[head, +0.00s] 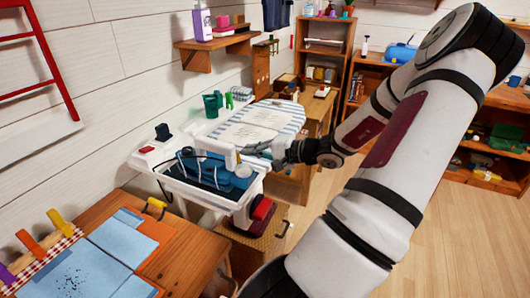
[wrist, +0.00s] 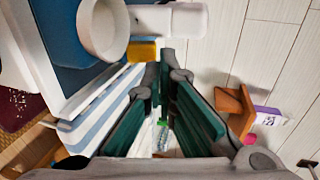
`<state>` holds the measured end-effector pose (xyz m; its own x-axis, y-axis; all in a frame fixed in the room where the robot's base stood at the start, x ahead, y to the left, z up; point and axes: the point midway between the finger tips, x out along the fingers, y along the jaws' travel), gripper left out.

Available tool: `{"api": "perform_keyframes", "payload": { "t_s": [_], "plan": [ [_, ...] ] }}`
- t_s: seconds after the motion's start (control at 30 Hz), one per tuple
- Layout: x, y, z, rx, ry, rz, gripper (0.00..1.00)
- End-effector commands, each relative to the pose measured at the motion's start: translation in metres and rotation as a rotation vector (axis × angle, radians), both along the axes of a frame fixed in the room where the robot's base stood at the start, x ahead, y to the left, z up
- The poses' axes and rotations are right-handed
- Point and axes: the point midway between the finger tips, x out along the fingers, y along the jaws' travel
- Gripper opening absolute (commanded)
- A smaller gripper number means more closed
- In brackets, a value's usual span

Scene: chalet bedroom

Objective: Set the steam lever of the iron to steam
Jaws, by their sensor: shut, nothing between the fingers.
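A white and blue appliance body, which I take for the iron (head: 207,172), stands left of my gripper in the head view, on the near side of the striped ironing board (head: 290,116). In the wrist view, its white round part and arm (wrist: 178,20) lie near my fingertips, over a blue surface. A small yellow piece (wrist: 142,52) sits just left of the fingertips; I cannot tell if it is the steam lever, or how that is set. My gripper (wrist: 166,62), also in the head view (head: 274,151), is shut and empty. Contact is unclear.
A wooden table (head: 184,251) with blue cloths is at the near left. A wall shelf (head: 215,43) is above. Open floor (head: 455,235) lies at the right.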

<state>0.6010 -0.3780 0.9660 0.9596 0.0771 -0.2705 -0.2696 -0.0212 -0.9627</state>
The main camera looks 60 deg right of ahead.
Motion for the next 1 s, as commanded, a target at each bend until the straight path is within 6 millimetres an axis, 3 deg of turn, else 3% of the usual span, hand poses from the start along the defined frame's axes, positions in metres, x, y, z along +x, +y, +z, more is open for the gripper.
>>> {"api": "perform_keyframes", "payload": {
  "t_s": [0.2,0.63,1.0],
  "plan": [
    [0.017,0.002,-0.004,0.0,-0.001,0.001,0.0],
    [0.019,0.002,-0.005,-0.001,0.004,0.001,0.0],
    [0.035,0.004,-0.003,-0.022,0.174,0.006,0.0]
  ]
}}
